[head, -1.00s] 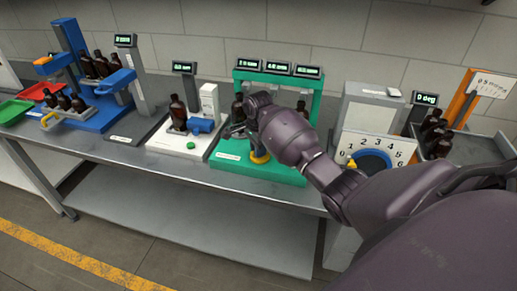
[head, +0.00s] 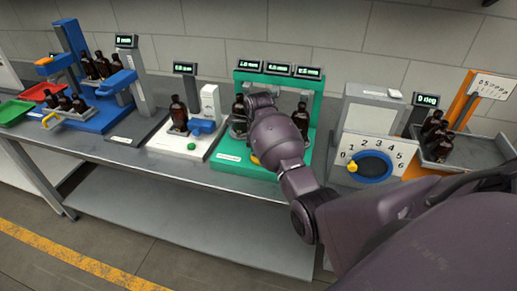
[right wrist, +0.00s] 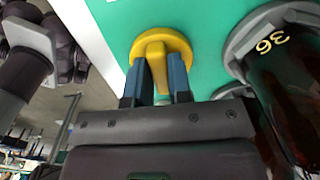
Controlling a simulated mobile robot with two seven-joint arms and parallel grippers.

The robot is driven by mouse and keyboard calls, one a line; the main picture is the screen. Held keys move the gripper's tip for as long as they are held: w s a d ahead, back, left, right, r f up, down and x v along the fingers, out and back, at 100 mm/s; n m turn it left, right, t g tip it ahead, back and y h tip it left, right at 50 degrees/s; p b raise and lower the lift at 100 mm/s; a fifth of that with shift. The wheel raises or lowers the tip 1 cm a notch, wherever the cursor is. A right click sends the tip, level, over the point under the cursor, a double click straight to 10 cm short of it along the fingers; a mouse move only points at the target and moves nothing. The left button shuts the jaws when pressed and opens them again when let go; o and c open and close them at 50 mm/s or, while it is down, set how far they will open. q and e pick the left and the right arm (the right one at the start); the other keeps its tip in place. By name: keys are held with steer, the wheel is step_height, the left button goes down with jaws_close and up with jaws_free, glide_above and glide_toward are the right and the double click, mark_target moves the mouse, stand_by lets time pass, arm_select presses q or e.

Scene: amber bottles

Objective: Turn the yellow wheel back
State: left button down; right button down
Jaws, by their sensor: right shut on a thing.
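The yellow wheel (right wrist: 162,46) is a round knob with a raised bar across it, on the green panel in the right wrist view. My right gripper (right wrist: 160,78) is shut on that bar, with one blue-grey finger on each side. In the head view only a small yellow edge of the wheel (head: 254,160) shows at the green station (head: 229,152), left of my right arm. My arm hides the rest of the wheel and the fingers there. My left gripper is not in view.
An amber bottle marked 36 (right wrist: 290,85) sits in a grey holder close right of my right gripper. A white station with a green button (head: 191,146) stands left. A numbered dial (head: 370,165) with a yellow pointer stands right.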

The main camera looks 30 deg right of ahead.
steer(key=shift+d+r+m, duration=0.1)
steer(key=shift+m, duration=0.2)
steer(key=c, duration=1)
jaws_free()
steer(key=shift+c, duration=0.2)
